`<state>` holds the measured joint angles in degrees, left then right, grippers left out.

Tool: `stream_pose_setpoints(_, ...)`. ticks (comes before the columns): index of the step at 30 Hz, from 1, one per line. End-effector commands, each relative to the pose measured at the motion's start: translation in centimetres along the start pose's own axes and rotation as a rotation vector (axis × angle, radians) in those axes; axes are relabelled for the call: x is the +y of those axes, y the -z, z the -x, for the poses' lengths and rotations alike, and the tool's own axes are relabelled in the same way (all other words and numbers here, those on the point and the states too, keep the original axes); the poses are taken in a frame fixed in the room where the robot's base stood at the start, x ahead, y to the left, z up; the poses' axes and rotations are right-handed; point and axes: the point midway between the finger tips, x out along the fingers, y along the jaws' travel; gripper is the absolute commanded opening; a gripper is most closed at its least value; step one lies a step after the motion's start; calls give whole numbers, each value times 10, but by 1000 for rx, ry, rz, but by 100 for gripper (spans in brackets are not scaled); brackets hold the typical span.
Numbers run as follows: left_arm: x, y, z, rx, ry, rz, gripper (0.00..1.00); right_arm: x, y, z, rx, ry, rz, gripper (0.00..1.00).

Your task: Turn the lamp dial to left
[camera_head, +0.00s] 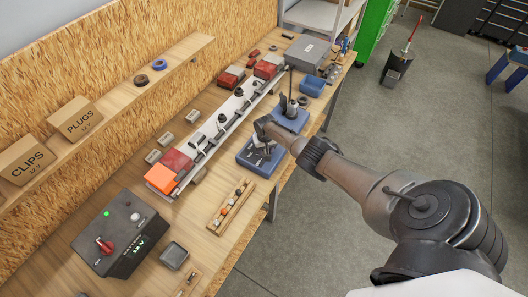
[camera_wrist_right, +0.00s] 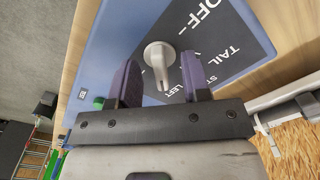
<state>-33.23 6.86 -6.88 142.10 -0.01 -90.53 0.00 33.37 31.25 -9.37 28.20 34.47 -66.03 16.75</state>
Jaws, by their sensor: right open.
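The lamp dial (camera_wrist_right: 158,54) is a pale grey round knob with a narrow bar across it, on a blue box (camera_wrist_right: 113,32) with a dark label. The label (camera_wrist_right: 222,40) reads OFF, TAIL, a partly hidden word and LEFT. The bar's lower end lies close to the word LEFT in the wrist view. My right gripper (camera_wrist_right: 158,72) is open, one finger on each side of the dial; contact cannot be told. In the head view my right gripper (camera_head: 264,148) hangs over the blue box (camera_head: 249,158), and the dial there is too small to tell. My left gripper is not in view.
A long light bar (camera_head: 210,130) with red and orange lamps lies behind the box. A tray of small parts (camera_head: 230,207), a dark battery box (camera_head: 123,236) and a blue stand with a black tool (camera_head: 291,117) are nearby.

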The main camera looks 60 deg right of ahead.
Motion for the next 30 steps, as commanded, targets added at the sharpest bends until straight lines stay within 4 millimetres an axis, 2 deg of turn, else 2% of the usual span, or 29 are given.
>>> stream_pose_setpoints(8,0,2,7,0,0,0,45,0,0,7,0,0,0,44)
stream_pose_setpoints(30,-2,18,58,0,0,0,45,0,0,60,-1,0,0,44)
